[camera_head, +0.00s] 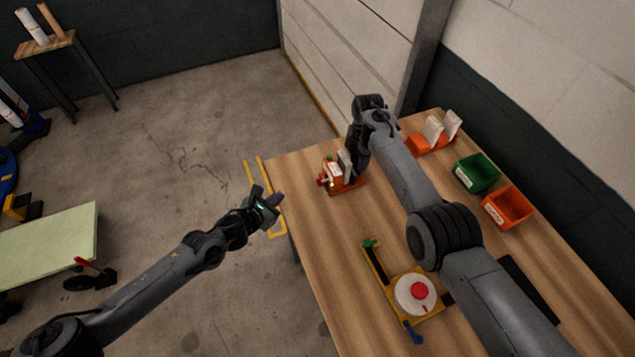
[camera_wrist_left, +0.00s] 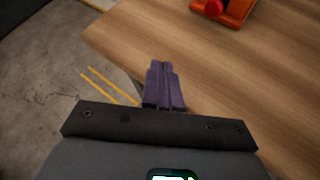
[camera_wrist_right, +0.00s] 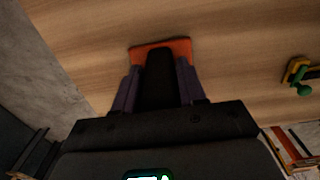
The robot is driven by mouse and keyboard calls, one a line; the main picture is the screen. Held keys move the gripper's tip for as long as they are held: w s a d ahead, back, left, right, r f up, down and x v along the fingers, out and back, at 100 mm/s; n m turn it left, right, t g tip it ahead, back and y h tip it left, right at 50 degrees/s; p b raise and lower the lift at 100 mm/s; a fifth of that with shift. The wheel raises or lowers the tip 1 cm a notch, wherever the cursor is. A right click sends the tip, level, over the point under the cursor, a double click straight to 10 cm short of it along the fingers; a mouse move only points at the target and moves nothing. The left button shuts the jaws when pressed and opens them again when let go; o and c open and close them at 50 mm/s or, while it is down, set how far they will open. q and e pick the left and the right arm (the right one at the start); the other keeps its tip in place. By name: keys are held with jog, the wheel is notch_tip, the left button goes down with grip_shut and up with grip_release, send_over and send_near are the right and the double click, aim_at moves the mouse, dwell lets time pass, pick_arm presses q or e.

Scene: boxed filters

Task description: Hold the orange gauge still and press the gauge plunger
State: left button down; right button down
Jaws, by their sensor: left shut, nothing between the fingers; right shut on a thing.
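The orange gauge (camera_head: 346,187) stands upright near the table's far left edge, with a white face and a red plunger knob (camera_head: 322,182) on its left side. Part of the gauge, with the red knob (camera_wrist_left: 212,8), shows at the top of the left wrist view. My right gripper (camera_head: 350,164) is shut on the gauge. In the right wrist view its fingers lie on both sides of a dark upright part, with the orange base (camera_wrist_right: 181,46) beyond. My left gripper (camera_head: 277,200) is shut and empty, off the table's left edge and apart from the gauge; its fingers (camera_wrist_left: 164,75) touch.
A yellow fixture (camera_head: 377,264) with a white disc, red knob and green end lies nearer on the table. A green bin (camera_head: 476,173), an orange bin (camera_head: 508,207) and an orange rack (camera_head: 431,146) with white boxes stand along the right side. Bare wood lies between gauge and fixture.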

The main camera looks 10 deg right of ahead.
aim_at(308, 195)
pick_arm(q)
jog(key=shift+d, duration=0.15)
jog(key=shift+w+d, duration=0.25)
jog(key=shift+d, duration=1.15)
jog(key=shift+w+d, duration=0.3)
jog(key=shift+d, duration=1.1)
jog(key=shift+w+d, duration=0.25)
jog(key=shift+d, duration=1.15)
jog(key=shift+d, duration=0.2)
jog(key=shift+d, duration=0.2)
